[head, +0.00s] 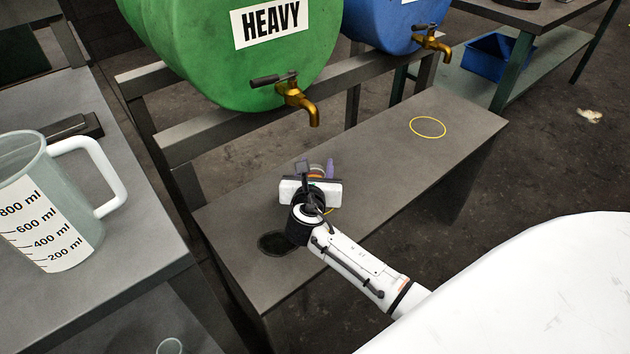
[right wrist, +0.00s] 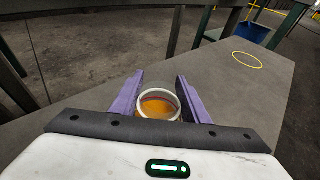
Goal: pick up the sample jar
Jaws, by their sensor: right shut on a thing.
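The sample jar (right wrist: 159,104) is a small round jar with a pale rim and orange-brown contents. In the right wrist view it sits between the two purple fingers of my right gripper (right wrist: 156,98), which is shut on it. In the head view the jar (head: 317,170) shows only in part, behind my right gripper (head: 316,177), over the grey bench (head: 375,160) below the green drum's tap. I cannot tell whether the jar touches the bench top. My left gripper is not in view.
A yellow ring (head: 427,127) marks the bench to the right; a dark round patch (head: 278,243) lies nearer. A green drum (head: 235,50) labelled HEAVY and a blue drum (head: 395,25) have brass taps overhanging the bench. A measuring jug (head: 50,200) stands on the left table. Mid-bench is clear.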

